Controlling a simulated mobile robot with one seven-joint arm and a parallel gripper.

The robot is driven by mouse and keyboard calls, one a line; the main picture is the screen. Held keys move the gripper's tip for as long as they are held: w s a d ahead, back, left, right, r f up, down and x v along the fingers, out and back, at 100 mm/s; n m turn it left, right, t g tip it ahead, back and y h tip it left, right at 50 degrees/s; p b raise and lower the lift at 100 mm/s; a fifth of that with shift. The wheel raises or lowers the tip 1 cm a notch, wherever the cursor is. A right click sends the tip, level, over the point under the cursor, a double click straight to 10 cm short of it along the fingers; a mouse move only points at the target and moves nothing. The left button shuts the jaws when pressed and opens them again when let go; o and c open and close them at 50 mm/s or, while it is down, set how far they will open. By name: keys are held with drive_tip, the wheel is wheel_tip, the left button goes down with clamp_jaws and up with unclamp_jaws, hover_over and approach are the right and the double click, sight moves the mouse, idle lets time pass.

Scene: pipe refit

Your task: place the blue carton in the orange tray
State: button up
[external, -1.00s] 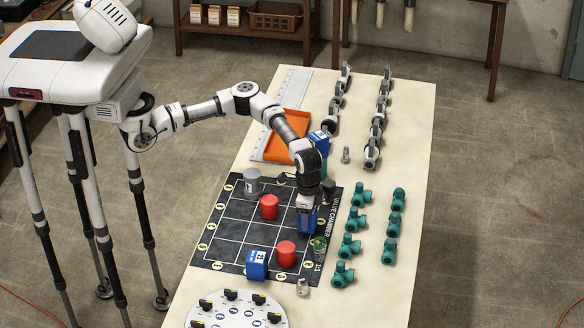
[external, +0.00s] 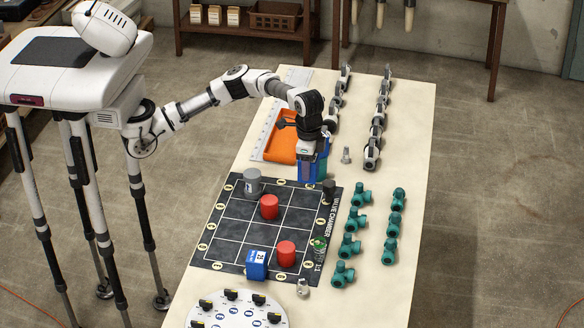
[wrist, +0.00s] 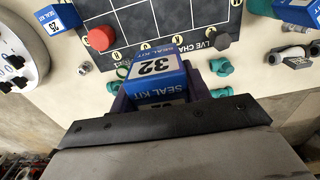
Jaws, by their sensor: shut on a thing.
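My gripper (external: 312,174) is shut on a blue carton (wrist: 155,70) with a white label reading 32 and "SEAL KIT". The fingers partly hide the held carton in the external view. It appears raised, between the black grid mat and the orange tray (external: 281,145). The tray lies at the far left of the table, up and left of the gripper, partly covered by my arm. Another blue carton (external: 257,264) stands on the mat's near edge and shows in the wrist view (wrist: 58,20). A further blue carton (wrist: 298,13) shows at the wrist view's top right.
The black mat (external: 237,225) holds red cylinders (external: 269,207) and a grey cylinder (external: 253,183). Teal fittings (external: 350,246) stand right of it, grey fittings (external: 372,150) at the far right. A white dial disc (external: 235,312) lies at the near end.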

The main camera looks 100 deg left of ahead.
drive_tip(key=s+a+n+b, duration=0.1)
drive_tip(key=a, duration=0.7)
drive_tip(key=s+a+n+b, duration=0.1)
drive_tip(key=a+n, duration=0.1)
drive_tip(key=a, duration=0.6)
drive_tip(key=s+a+n+b, duration=0.1)
drive_tip(key=a, duration=0.7)
drive_tip(key=shift+s+a+r+n+b, duration=0.1)
drive_tip(key=shift+a+r+n+b, duration=0.2)
drive_tip(key=shift+a+n, duration=0.1)
drive_tip(key=s+a+n+b, duration=0.25)
drive_tip(key=s+a, duration=0.35)
drive_tip(key=a, duration=0.6)
drive_tip(key=n+b, duration=0.1)
drive_tip(key=n, duration=0.1)
hover_over(288, 138)
wheel_tip(288, 138, down, 14)
drive_tip(key=shift+d+f, duration=0.1)
drive_tip(key=shift+f, duration=2.35)
drive_tip(key=shift+f, duration=0.1)
drive_tip(key=shift+f+b, duration=0.3)
drive_tip(key=shift+f, duration=0.1)
drive_tip(key=o, duration=1)
